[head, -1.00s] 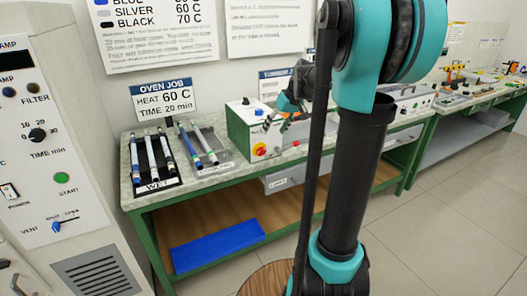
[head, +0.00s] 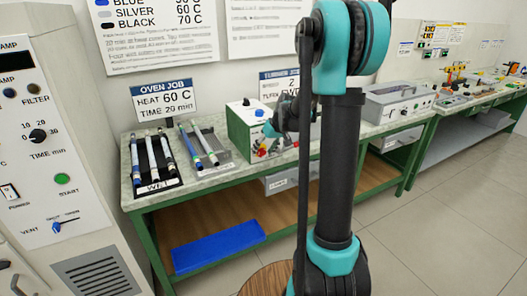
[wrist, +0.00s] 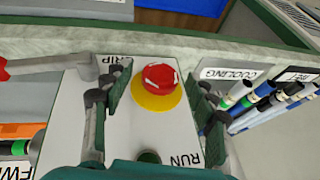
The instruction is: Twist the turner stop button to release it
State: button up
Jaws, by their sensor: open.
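The turner (head: 243,128) is a green and white box on the bench in the head view. Its red stop button (wrist: 160,78) on a round yellow base (wrist: 158,103) sits in the middle of the wrist view, on the white panel. White marks show on the red cap. My gripper (wrist: 158,92) is open, with one finger to each side of the button and a visible gap on both sides. I cannot tell its height over the panel. In the head view the button is small and partly crowded by my gripper (head: 272,145).
A green RUN button (wrist: 150,157) sits on the same panel. A red-tipped lever (wrist: 40,66) labelled GRIP is at the left. Capped rods (wrist: 262,103) lie to the right. The wet rack (head: 152,187) and a blue tray (head: 218,247) show in the head view.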

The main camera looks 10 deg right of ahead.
jog(key=c, duration=1.2)
jog(key=y, duration=0.1)
jog(key=g+y, duration=0.1)
jog(key=y, duration=0.1)
jog(key=shift+w+d+f+m+y, duration=0.1)
jog(key=shift+d+m+y, duration=0.2)
jog(key=shift+d+m, duration=0.1)
jog(key=shift+w+f+m+g+y, duration=0.1)
jog(key=shift+m+g+y, duration=0.1)
jog(key=shift+y, duration=0.7)
jog(key=shift+f+m+g+y, duration=0.1)
jog(key=shift+m+y, duration=0.1)
jog(key=shift+y, duration=0.7)
jog(key=o, duration=1.2)
